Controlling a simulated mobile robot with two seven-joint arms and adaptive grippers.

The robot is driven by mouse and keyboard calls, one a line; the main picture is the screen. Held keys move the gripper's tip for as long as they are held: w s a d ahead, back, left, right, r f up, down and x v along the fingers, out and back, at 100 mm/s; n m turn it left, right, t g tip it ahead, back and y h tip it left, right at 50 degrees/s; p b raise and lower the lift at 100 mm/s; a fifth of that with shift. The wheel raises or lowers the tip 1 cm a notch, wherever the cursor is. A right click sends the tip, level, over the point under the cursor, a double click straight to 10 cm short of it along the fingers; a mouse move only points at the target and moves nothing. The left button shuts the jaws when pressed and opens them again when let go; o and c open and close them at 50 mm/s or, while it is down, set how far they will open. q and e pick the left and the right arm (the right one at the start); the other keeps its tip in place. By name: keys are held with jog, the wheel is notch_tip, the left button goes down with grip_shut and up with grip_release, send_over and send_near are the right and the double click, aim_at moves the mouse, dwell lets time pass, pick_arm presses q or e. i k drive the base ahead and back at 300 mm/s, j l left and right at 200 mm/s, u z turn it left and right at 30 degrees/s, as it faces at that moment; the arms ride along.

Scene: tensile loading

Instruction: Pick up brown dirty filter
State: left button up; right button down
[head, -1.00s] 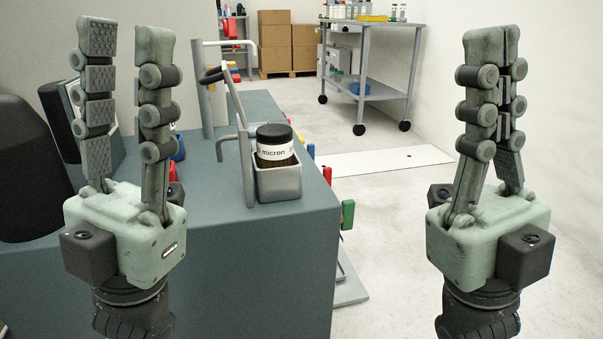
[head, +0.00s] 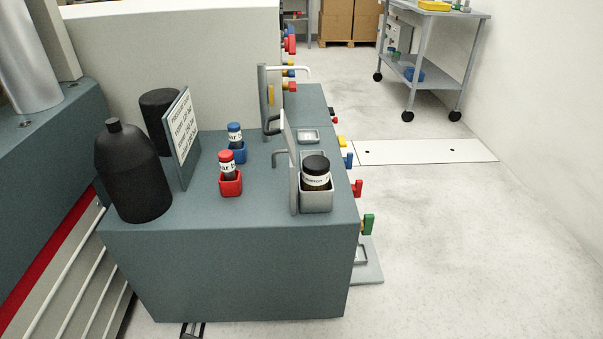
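A jar with a black lid, white label and dark brownish body (head: 316,173) stands upright in a grey open holder (head: 317,202) on the right part of the blue-grey bench. It is the only brownish item I see on the bench; I cannot tell whether it is the dirty filter. The label is too small to read fully. Neither of my grippers is in view.
On the bench (head: 240,262) stand a black bottle (head: 132,175), a black cylinder (head: 158,118), a sign (head: 183,138) and small bottles in red (head: 230,184) and blue (head: 238,153) holders. Coloured handles line its right side. Open floor (head: 450,240) lies right of it.

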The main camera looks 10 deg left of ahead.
aim_at(315, 168)
jog(key=i+l+u, duration=0.1)
jog(key=u, duration=0.3)
jog(key=l+u, duration=0.5)
jog(key=u, duration=0.25)
jog(key=l+u, duration=0.45)
jog(key=l, duration=0.7)
jog(key=k, duration=0.05)
